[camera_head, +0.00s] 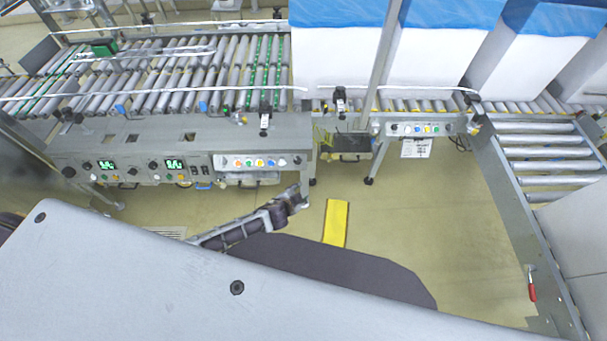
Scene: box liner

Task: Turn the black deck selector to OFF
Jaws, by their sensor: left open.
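Several small black knobs sit on the grey conveyor front panel: one at the right end of the white button strip (298,160), others by the green displays, such as the left knob (87,165) and the middle knob (153,163). The labels are too small to read, so I cannot tell which is the deck selector or where it points. My left gripper (291,200) is in front of and below the button strip, apart from the panel. It is open and seen edge-on, with nothing visible between its fingers. My right gripper is not in view.
A roller conveyor (160,75) runs behind the panel. White boxes with blue liners (450,60) stand at the back right. A second button panel (418,129) sits below them. A yellow floor strip (336,222) and open floor lie right of my gripper; a side roller conveyor (545,152) stands far right.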

